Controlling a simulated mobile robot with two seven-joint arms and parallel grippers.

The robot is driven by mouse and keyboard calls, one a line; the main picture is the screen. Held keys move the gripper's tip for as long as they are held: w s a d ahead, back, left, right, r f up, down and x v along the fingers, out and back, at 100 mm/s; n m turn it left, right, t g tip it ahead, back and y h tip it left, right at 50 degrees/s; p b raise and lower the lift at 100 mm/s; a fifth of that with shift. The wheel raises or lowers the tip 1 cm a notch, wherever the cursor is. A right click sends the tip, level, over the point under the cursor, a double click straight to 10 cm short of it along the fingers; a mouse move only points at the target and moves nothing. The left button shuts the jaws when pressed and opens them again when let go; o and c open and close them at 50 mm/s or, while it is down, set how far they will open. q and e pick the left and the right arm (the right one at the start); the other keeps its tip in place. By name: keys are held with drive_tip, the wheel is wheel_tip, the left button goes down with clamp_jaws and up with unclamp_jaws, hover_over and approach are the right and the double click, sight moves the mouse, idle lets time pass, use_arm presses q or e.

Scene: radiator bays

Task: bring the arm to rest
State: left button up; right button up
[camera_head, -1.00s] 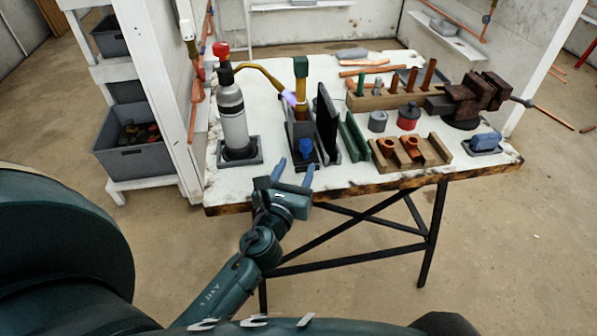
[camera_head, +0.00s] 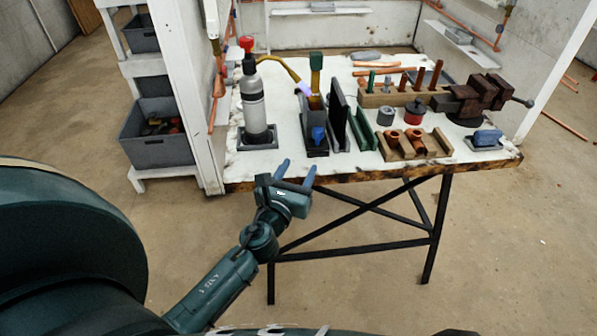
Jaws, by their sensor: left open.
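My left arm reaches up from the lower left. My left gripper (camera_head: 296,174) is open and empty, with its two blue fingers apart, in front of the front edge of the white workbench (camera_head: 270,170). A grey gas torch cylinder (camera_head: 254,108) with a red knob stands upright in a dark tray behind the gripper. A dark holder (camera_head: 314,128) with a green-capped tool (camera_head: 316,72) stands on the bench just beyond the fingers. My right gripper does not show.
A wooden rack (camera_head: 425,150) with copper fittings, a vise (camera_head: 475,98) and a blue item (camera_head: 486,138) are on the bench's right side. A shelf with grey bins (camera_head: 155,148) stands at the left. The floor (camera_head: 510,250) in front is clear.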

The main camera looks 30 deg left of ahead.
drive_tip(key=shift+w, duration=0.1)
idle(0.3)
use_arm(q)
drive_tip(key=s+d+f+n+g+h+p, duration=0.2)
drive_tip(key=s+d+n, duration=0.4)
drive_tip(key=n, duration=0.9)
drive_tip(key=s+d+f+n+g+h+p, duration=0.3)
drive_tip(key=s+d+f+n+g+h, duration=0.1)
drive_tip(key=s+n, duration=0.9)
drive_tip(key=d+f+n+g, duration=0.1)
drive_tip(key=d+n, duration=0.1)
drive_tip(key=n, duration=0.1)
drive_tip(key=shift+s+f, duration=0.25)
drive_tip(key=shift+f, duration=0.15)
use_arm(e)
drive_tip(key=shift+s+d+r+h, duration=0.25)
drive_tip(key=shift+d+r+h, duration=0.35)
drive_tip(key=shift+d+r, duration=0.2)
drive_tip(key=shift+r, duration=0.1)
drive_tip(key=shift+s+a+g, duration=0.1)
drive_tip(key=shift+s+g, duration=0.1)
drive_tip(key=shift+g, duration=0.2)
